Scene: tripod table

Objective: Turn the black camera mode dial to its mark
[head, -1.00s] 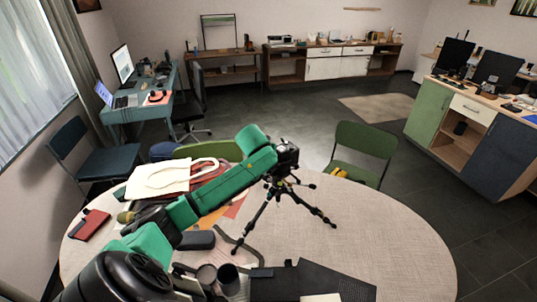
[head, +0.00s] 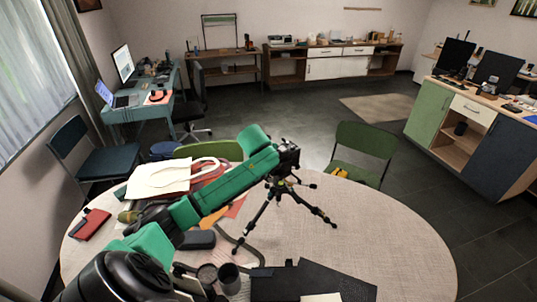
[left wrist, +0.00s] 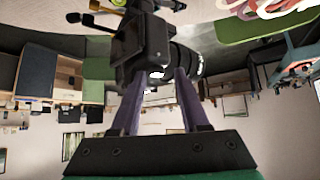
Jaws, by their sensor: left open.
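A black camera (head: 289,157) stands on a black tripod (head: 262,212) on the round table. In the left wrist view the camera body (left wrist: 150,42) and its lens (left wrist: 186,60) show upside down. My left arm (head: 225,190) reaches across the table to the camera. My left gripper (left wrist: 160,78) is open, its two fingers on either side of a small pale, shiny spot at the camera's edge. The mode dial is not clearly visible, nor is its mark. I cannot tell whether the fingers touch the camera. My right gripper is not in view.
The table (head: 390,235) is bare to the right of the tripod. A pale bag (head: 158,178), a red notebook (head: 90,225), a dark cup (head: 228,274) and dark mats (head: 325,280) lie around my arm. A green chair (head: 362,145) stands behind the table.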

